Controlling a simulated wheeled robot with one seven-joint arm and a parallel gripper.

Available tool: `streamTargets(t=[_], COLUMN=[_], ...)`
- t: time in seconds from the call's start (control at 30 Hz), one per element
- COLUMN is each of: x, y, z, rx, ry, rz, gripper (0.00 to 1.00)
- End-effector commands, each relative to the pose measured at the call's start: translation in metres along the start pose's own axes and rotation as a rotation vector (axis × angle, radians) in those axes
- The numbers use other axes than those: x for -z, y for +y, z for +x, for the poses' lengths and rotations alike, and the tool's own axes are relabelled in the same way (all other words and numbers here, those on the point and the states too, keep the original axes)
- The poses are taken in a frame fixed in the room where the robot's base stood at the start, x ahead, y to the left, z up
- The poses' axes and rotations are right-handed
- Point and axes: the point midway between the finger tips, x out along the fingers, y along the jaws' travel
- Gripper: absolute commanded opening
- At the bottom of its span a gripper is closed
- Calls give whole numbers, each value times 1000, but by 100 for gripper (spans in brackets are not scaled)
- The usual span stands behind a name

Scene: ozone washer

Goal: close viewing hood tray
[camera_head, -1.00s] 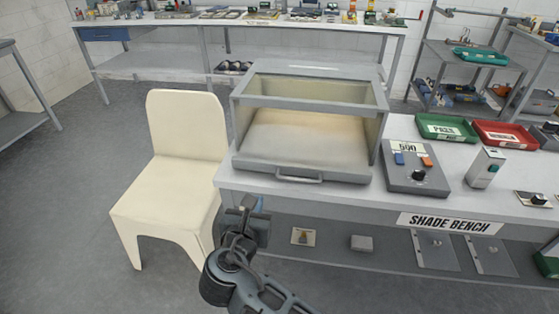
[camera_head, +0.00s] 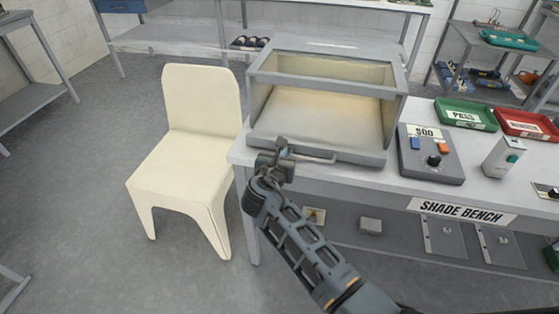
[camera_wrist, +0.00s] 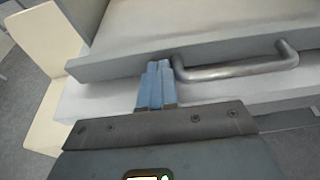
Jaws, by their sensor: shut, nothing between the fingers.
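The viewing hood (camera_head: 325,70) is a grey box with a glazed top edge and an open front, standing on the bench. Its tray (camera_head: 318,120) has a grey floor and a front lip. In the head view the tray's handle (camera_head: 318,158) is partly hidden by my gripper (camera_head: 274,152). In the wrist view the metal bar handle (camera_wrist: 238,68) stands out from the tray front (camera_wrist: 120,62). My gripper's blue fingers (camera_wrist: 156,82) are shut and empty, at the tray front just left of the handle's left end. I cannot tell whether they touch it.
A cream chair (camera_head: 190,150) stands left of the bench. On the bench (camera_head: 392,178), right of the hood, are a control box (camera_head: 430,160), a green PASS tray (camera_head: 466,114) and a red tray (camera_head: 525,124). Open floor lies at the left.

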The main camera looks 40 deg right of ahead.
Motion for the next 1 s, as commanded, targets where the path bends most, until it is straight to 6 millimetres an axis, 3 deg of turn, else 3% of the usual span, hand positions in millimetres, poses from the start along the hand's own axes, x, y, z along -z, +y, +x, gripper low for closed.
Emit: streamTargets(t=[0.43,0.8,1.0], x=[-2,-24,-29], y=[0,0,0], z=[6,79,92], rx=[2,3,1], ry=[0,0,0], rz=[1,2,2], gripper=[0,0,0])
